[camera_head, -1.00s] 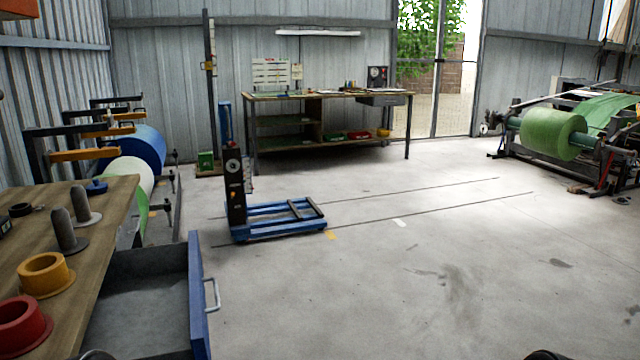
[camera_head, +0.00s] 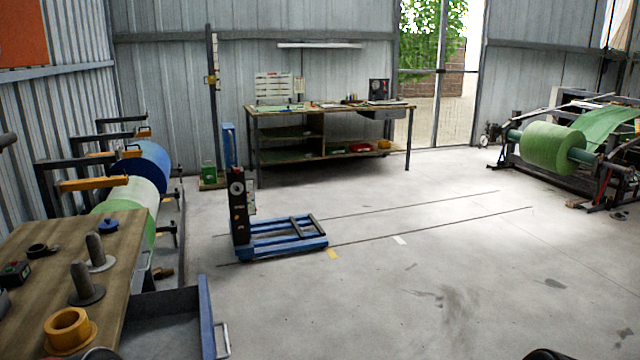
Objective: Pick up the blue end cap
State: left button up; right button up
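On the bench stand two grey pegs on round bases, the nearer peg (camera_head: 83,284) and the farther peg (camera_head: 97,251). A yellow flanged ring (camera_head: 68,329) sits at the near edge, and a small black ring (camera_head: 43,250) lies farther back. Neither of my grippers shows. Only dark rounded parts, probably of my arms, show at the bottom edge, so what the grippers hold is hidden.
An open drawer with a blue front (camera_head: 207,318) juts from the bench's right side. A blue wheeled lifter (camera_head: 285,242) stands on the floor ahead. Rolls on a rack (camera_head: 147,165) are behind the bench. The floor at centre and right is clear.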

aim_at(111, 225)
jog(key=i+l+u, duration=0.2)
jog(key=u, duration=0.2)
jog(key=i+l+u, duration=0.15)
jog(key=l+u, duration=0.2)
jog(key=i+l+u, duration=0.15)
jog(key=l+u, duration=0.25)
jog(key=j, duration=0.1)
